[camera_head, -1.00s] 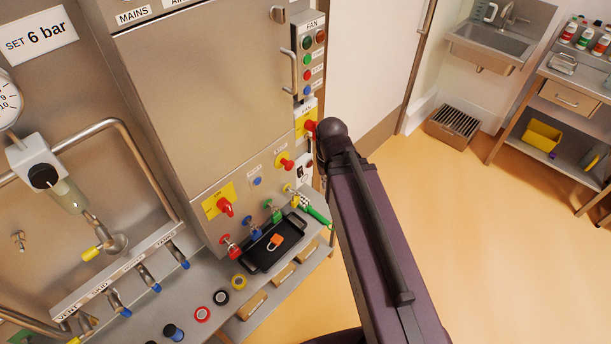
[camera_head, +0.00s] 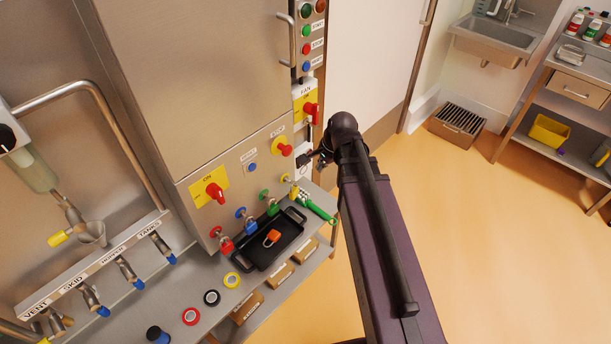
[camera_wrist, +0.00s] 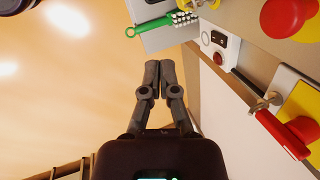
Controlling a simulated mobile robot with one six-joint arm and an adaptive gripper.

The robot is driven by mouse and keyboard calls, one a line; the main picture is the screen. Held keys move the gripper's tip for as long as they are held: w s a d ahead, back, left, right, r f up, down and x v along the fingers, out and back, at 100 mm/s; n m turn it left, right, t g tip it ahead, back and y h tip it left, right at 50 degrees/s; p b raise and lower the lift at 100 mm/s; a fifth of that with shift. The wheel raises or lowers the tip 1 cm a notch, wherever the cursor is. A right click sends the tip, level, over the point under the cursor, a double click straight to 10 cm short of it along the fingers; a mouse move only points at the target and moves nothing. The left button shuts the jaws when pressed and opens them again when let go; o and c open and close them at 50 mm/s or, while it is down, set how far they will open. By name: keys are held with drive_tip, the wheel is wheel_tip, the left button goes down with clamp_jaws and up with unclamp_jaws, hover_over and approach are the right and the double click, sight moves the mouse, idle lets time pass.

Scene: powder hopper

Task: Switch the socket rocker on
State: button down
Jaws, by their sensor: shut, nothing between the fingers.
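The socket plate (camera_wrist: 228,52) is a small white panel on the cabinet's side. In the wrist view it carries a small black-and-white switch-like part (camera_wrist: 222,41) and a round dark red part (camera_wrist: 218,59). I cannot tell the rocker's position. My gripper (camera_wrist: 160,66) is shut and empty, its fingertips together, left of the plate in the picture and apart from it.
A red rotary handle on a yellow plate (camera_head: 311,111) is just above my gripper. A red stop button (camera_head: 284,150) is to its left. Open floor is to the right.

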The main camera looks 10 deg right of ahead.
drive_tip(key=w+d+f+m+t+y+b, duration=0.2)
drive_tip(key=w+d+f+m+t+b, duration=0.1)
drive_tip(key=w+f+m+b, duration=0.8)
drive_tip(key=shift+w+d+f+m+t+b, duration=0.35)
drive_tip(key=shift+d+m+b, duration=0.6)
drive_tip(key=shift+m, duration=1.65)
drive_tip(key=shift+s+a, duration=0.1)
drive_tip(key=shift+a, duration=0.05)
drive_tip(key=w+a+r+b+x, duration=0.1)
drive_tip(key=w+b+x, duration=0.1)
drive_tip(key=b+x, duration=0.6)
drive_tip(key=x, duration=0.4)
drive_tip(key=shift+a+r+b, duration=0.15)
drive_tip(key=shift+a+b, duration=0.15)
drive_tip(key=shift+w+a, duration=0.1)
